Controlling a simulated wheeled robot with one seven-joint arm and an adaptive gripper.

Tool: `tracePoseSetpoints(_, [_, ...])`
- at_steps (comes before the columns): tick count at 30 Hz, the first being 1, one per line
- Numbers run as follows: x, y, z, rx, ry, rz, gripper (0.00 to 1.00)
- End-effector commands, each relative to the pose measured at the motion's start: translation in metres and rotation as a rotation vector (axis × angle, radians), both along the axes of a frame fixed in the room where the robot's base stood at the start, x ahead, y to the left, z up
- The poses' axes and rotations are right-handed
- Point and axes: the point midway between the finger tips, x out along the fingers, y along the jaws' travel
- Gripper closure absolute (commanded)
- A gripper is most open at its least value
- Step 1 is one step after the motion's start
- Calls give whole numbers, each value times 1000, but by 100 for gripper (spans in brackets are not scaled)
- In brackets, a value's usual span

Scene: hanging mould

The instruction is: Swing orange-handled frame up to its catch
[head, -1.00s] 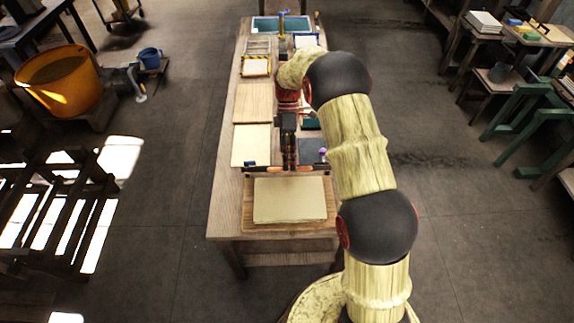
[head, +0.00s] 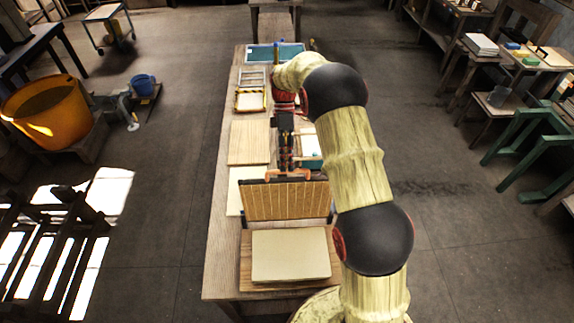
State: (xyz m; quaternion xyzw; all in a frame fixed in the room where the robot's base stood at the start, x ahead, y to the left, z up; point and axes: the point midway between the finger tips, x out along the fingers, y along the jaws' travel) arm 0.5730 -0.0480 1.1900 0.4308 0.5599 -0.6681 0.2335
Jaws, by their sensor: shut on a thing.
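The frame (head: 290,201) is a tan, ribbed panel with a dark border. It stands steeply raised across the table, its face towards me, behind the pale sheet stack. A bit of orange handle (head: 306,173) shows at its top edge. My gripper (head: 288,172) points down at the middle of that edge and is shut on the handle; its fingertips are small and partly merged with the handle. I cannot make out the catch; my arm covers part of the table's right side.
A pale sheet stack (head: 290,256) lies on a wooden board (head: 246,275) at the table's near end. Flat boards (head: 249,142), small frames (head: 250,99) and a blue-green tray (head: 262,55) lie farther back. The floor beside the table's left edge is clear.

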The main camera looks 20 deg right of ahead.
Motion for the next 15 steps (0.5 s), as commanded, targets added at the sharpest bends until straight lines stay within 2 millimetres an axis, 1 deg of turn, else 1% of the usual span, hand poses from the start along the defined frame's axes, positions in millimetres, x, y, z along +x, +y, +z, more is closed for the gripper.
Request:
tracePoseSetpoints(1, [-9,0,-29,1,28,-2,100])
tracePoseSetpoints(14, [-8,0,-30,1,28,-1,100])
tracePoseSetpoints(15, [-8,0,-30,1,28,-1,91])
